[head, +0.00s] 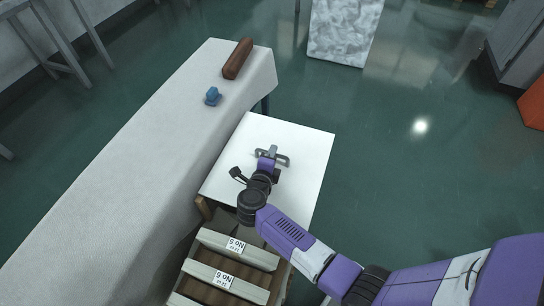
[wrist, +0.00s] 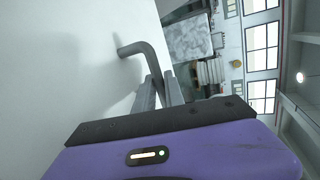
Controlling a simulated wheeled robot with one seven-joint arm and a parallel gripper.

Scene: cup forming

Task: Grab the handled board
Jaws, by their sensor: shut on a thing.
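The handled board is a flat white square panel (head: 300,150) with a grey bar handle (head: 284,159) on its face. It is beside the long cloth-covered table. My gripper (head: 270,155) is at the handle, with its fingers shut on it. In the wrist view the bent grey handle (wrist: 137,48) runs from the white board face (wrist: 60,60) to between my two fingers (wrist: 161,90). The fingers hide part of the handle, and my wrist hides part of the board in the head view.
A long table with a white cloth (head: 130,150) stands left, bearing a brown bar (head: 238,58) and a small blue object (head: 212,96). Labelled pale slats (head: 235,249) lie below the board. A marbled block (head: 343,30) stands behind.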

